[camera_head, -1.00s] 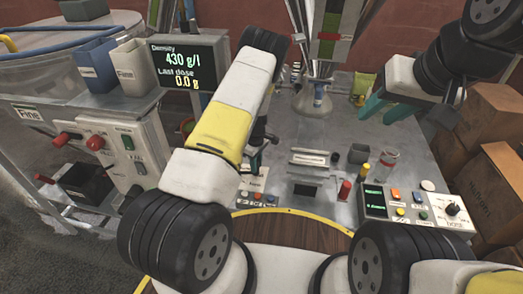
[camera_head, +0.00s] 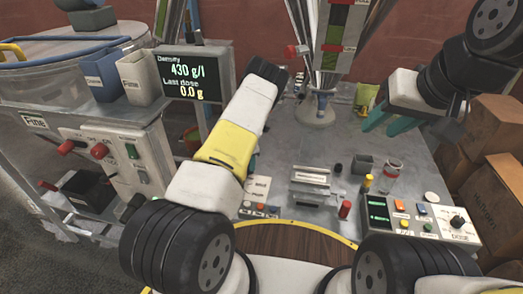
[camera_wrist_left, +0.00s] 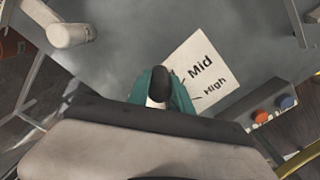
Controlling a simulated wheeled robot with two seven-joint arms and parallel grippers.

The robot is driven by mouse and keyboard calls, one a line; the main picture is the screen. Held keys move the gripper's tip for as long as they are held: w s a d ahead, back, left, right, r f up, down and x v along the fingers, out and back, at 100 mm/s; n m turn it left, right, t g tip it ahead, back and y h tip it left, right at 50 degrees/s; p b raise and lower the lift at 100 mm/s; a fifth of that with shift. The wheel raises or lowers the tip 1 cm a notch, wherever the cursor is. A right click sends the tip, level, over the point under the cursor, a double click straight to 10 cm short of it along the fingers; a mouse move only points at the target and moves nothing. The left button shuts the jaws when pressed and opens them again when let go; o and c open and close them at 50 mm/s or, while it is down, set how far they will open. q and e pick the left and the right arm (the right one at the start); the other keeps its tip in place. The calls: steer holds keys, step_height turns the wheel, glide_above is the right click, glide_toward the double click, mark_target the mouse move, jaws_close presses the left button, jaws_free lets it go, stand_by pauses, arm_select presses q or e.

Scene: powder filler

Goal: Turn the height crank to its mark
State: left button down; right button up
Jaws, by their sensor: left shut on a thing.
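The height crank's dark rounded handle (camera_wrist_left: 154,82) stands between the teal fingers of my left gripper (camera_wrist_left: 161,92) in the left wrist view. The gripper is shut on it. A white scale card (camera_wrist_left: 205,68) with the words Mid and High lies just right of the handle. The card also shows in the head view (camera_head: 256,188), just right of my left arm. That arm hides most of the crank and gripper there. The crank's exact pointing is hidden. My right gripper (camera_head: 386,120) is open and empty above the back right of the table.
A display (camera_head: 193,76) reads density 430 g/l and last dose 0.0 g. A control box (camera_head: 420,215) with buttons and a dial stands at front right. Cardboard boxes (camera_head: 497,190) are at right.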

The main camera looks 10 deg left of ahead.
arm_select(q)
steer(key=a+n, duration=0.1)
steer(key=w+a+n, duration=0.1)
steer(key=shift+a+n, duration=0.1)
steer(key=shift+n, duration=0.3)
steer(key=shift+a, duration=0.75)
steer(key=c, duration=1.1)
jaws_free()
steer(key=shift+s, duration=0.1)
steer(key=shift+c, duration=0.2)
steer(key=shift+r, duration=0.25)
step_height(320, 180, up, 7)
steer(key=shift+r, duration=0.15)
